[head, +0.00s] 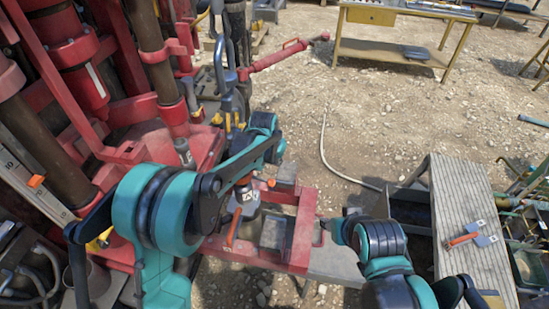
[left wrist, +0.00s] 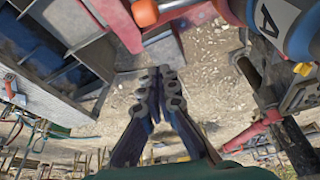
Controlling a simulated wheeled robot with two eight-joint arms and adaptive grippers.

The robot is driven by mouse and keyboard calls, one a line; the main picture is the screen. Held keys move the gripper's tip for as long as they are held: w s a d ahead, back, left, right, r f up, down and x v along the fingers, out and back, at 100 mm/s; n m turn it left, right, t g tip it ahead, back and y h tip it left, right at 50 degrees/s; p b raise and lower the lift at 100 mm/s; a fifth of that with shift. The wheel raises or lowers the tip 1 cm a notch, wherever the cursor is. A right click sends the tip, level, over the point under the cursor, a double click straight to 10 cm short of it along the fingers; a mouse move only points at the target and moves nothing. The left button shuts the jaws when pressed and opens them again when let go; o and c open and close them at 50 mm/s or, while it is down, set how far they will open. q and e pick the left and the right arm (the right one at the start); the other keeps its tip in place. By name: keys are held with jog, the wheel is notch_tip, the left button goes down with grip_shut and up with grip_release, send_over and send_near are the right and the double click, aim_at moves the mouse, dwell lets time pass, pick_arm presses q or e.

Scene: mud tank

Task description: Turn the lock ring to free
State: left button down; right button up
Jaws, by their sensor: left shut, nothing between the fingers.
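A dark cylindrical tool body with a white label (head: 247,196) stands at the red frame in the head view. An orange handle (head: 233,228) sticks out below it. In the left wrist view a blue-grey cylinder marked A (left wrist: 282,25) fills the upper right, and a rounded orange knob (left wrist: 145,12) shows at the top. I cannot make out the lock ring for certain. My left gripper (left wrist: 158,82) is shut and empty, its fingertips below the knob and apart from it; in the head view my arm largely hides it.
A red open frame (head: 301,232) lies around the tool. Red rig machinery with columns (head: 75,55) stands at the left. A grey bench (head: 470,215) with an orange-handled tool (head: 462,240) is at the right.

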pick_arm(q)
jog(key=s+f, duration=0.1)
jog(key=a+f, duration=0.1)
jog(key=s+f+b, duration=0.1)
jog(key=shift+s+a+f, duration=0.1)
jog(key=shift+s+a, duration=0.15)
jog(key=shift+s, duration=0.1)
jog(key=shift+s, duration=0.1)
